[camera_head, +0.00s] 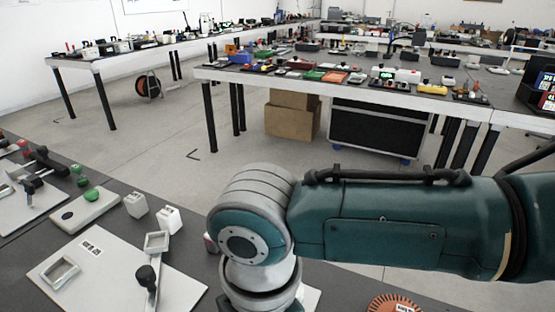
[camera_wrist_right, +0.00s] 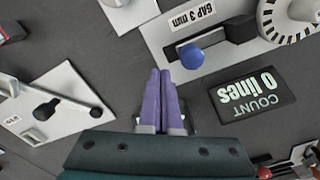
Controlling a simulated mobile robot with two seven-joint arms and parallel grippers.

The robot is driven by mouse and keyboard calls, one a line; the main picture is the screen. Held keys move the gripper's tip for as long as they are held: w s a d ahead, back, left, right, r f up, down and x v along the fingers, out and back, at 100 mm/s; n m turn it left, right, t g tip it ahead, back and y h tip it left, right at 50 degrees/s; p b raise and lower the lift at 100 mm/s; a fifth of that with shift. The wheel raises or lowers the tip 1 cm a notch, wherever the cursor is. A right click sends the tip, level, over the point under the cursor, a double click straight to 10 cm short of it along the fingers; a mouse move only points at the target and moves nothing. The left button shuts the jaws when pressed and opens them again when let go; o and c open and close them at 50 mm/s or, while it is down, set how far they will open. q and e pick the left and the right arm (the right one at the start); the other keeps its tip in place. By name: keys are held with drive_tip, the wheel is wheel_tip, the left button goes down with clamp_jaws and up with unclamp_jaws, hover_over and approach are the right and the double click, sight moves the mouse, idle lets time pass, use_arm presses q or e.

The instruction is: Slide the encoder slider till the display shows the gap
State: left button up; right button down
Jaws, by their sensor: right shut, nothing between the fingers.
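In the right wrist view, a blue round knob (camera_wrist_right: 190,56) sits at a dark slot on a light grey plate (camera_wrist_right: 232,48). A white label on this plate reads "GAP 3 mm", upside down (camera_wrist_right: 193,15). A black display (camera_wrist_right: 252,100) beside the plate reads "COUNT 0 lines", also upside down. Part of a white disc with dark marks (camera_wrist_right: 288,18) lies on the plate. My right gripper (camera_wrist_right: 160,73) is shut and empty, its purple fingers just left of and below the knob in the picture, apart from it. The head view shows my right arm but hides its gripper. My left gripper is not in view.
Left in the wrist view is another plate with a black lever (camera_wrist_right: 46,108). The head view shows the near bench (camera_head: 100,238) with small devices, including a green-button box (camera_head: 88,203) and an orange-red toothed disc (camera_head: 394,304). Other loaded benches stand behind open floor.

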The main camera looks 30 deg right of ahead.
drive_tip(key=shift+f+b, duration=0.9)
drive_tip(key=shift+f, duration=0.55)
drive_tip(key=shift+r, duration=0.1)
drive_tip(key=shift+s+d+p, duration=0.25)
drive_tip(key=shift+s+p, duration=0.05)
drive_tip(key=shift+p, duration=0.25)
drive_tip(key=shift+s+d, duration=0.15)
drive_tip(key=shift+s, duration=0.05)
drive_tip(key=shift+s+d+p, duration=0.15)
drive_tip(key=shift+s+p, duration=0.05)
drive_tip(key=shift+p, duration=0.3)
idle(0.5)
drive_tip(key=shift+s+d, duration=0.1)
idle(0.7)
